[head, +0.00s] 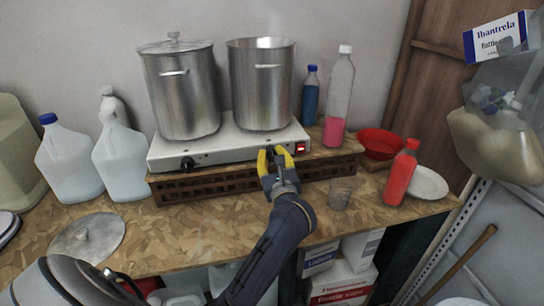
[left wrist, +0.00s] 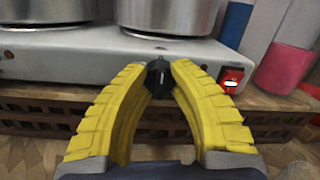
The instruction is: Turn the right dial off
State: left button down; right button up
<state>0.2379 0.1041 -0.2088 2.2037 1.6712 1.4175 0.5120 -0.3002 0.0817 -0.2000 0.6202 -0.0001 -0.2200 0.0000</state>
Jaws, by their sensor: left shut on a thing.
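The white two-burner hot plate (head: 228,146) stands on a perforated brown block and carries two steel pots. Its left dial (head: 187,163) is black and uncovered. The right dial (left wrist: 158,76) is black and sits between the yellow fingertips of my left gripper (head: 275,153) in the left wrist view. My left gripper (left wrist: 158,68) is shut on this dial at the front face of the hot plate. In the head view the fingers partly cover the right dial. A red switch (left wrist: 231,80) is just right of the dial. My right gripper is not in view.
The lidded pot (head: 182,100) and the open pot (head: 262,90) stand on the burners. A clear cup (head: 341,193), a red bottle (head: 400,174) and a red bowl (head: 379,142) are to the right. White jugs (head: 120,160) and a loose lid (head: 88,237) are on the left.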

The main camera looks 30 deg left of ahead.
pick_arm(q)
jog(key=shift+f, duration=0.2)
jog(key=c, duration=1)
grip_release()
jog(key=shift+r, duration=0.1)
jog(key=v, duration=1.2)
jog(key=shift+r, duration=0.1)
